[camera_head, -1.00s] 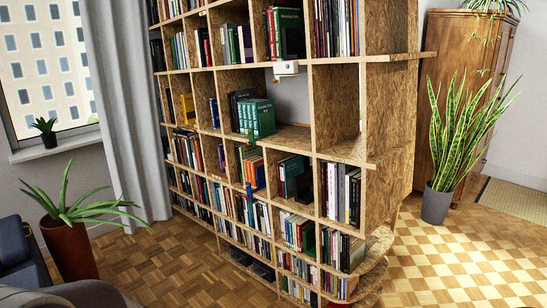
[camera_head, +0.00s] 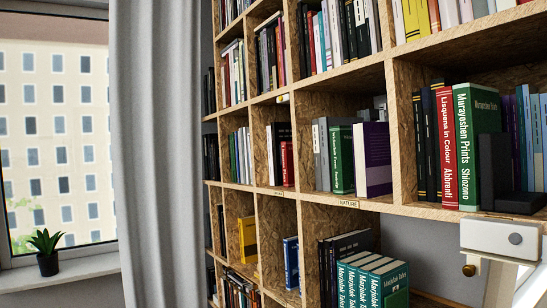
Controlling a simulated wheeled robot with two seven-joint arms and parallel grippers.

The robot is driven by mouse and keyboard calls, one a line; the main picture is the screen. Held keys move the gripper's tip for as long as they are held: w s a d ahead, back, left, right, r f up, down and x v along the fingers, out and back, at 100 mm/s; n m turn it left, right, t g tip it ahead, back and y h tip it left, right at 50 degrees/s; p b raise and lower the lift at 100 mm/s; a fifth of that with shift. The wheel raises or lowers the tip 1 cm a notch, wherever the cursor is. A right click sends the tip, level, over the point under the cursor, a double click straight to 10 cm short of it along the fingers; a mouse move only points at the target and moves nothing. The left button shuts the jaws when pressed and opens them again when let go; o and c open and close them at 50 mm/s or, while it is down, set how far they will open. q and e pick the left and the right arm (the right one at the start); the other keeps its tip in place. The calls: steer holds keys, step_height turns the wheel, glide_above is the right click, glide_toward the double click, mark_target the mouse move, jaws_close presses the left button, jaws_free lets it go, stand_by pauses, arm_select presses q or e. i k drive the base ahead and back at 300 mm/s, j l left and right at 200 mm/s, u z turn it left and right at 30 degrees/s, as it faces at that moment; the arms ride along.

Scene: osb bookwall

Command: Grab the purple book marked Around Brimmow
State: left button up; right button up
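A purple book (camera_head: 376,158) stands upright at the right end of a row in a middle shelf compartment. Its broad purple side faces right, and a white strip runs along its front edge. I cannot read any title on it, so I cannot tell whether it is marked Around Brimmow. A green book (camera_head: 342,160) stands to its left, with grey books (camera_head: 322,153) further left. Neither of my grippers is in view.
A label reading NATURE (camera_head: 348,203) is on the shelf edge below. A white fixture (camera_head: 492,238) with a brass knob juts out at lower right. A curtain (camera_head: 158,150) hangs at left.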

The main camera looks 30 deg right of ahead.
mark_target(371, 140)
steer(key=i+z, duration=0.1)
steer(key=i, duration=0.4)
steer(key=i+j+z, duration=0.1)
steer(key=i, duration=0.35)
steer(key=i+j, duration=0.1)
steer(key=i, duration=0.4)
steer(key=i+j+z, duration=0.15)
steer(key=i, duration=0.3)
steer(key=i+j+z, duration=0.1)
steer(key=i, duration=0.4)
steer(key=i+j+z, duration=0.1)
steer(key=i, duration=0.35)
steer(key=j, duration=0.1)
